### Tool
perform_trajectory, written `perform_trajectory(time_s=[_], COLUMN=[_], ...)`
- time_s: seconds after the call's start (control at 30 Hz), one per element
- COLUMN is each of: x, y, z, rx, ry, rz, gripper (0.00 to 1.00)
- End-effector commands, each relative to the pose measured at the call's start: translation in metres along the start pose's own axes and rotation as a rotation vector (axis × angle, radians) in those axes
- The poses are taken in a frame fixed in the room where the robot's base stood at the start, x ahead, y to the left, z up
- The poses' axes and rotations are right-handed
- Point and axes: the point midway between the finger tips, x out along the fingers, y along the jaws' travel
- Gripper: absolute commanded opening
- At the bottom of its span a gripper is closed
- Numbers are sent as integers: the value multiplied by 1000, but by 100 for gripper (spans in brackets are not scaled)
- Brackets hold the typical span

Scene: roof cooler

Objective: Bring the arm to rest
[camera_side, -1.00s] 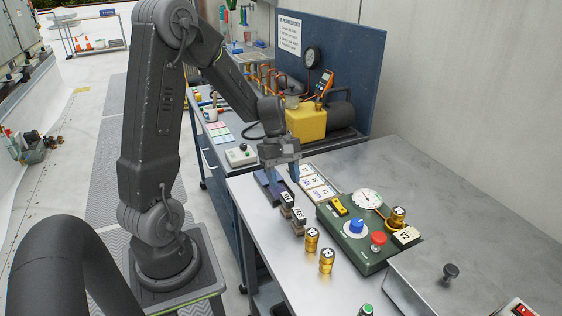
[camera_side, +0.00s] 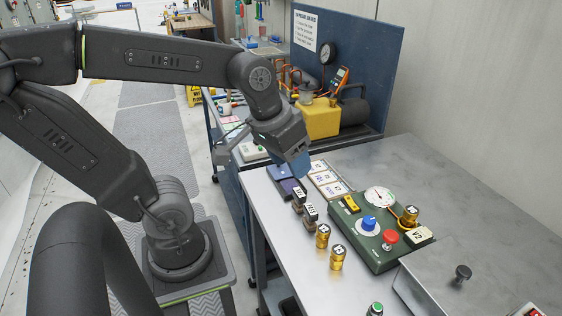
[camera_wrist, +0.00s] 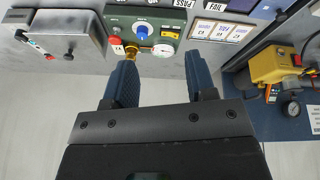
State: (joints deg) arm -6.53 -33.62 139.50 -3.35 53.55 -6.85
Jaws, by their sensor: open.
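My gripper (camera_side: 292,166) is above the left edge of the metal bench in the side view, tilted down and to the right. In the wrist view the two blue fingers of my gripper (camera_wrist: 161,78) stand apart with nothing between them. My arm is bent, with its elbow far to the left and its forearm running across to the wrist. The fingertips are partly hidden by the wrist in the side view, and I cannot tell their exact height above the bench.
A green panel (camera_side: 375,253) with a gauge, blue knob and red button sits on the bench (camera_side: 440,180). Two brass fittings (camera_side: 322,236) and two dark labelled parts (camera_side: 298,202) stand left of it. A yellow pump (camera_side: 317,119) is behind.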

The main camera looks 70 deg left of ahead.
Motion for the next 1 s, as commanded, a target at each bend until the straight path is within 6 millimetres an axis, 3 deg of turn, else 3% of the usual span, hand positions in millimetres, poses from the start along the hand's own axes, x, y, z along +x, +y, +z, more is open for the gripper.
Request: perform_trajectory(time_s=[0.1,0.23,1.0], x=[-12,-16,-17], y=[9,12,12], z=[16,23,24], rx=[174,254,261], ry=[86,126,129], rz=[9,11,10], gripper=[51,51,51])
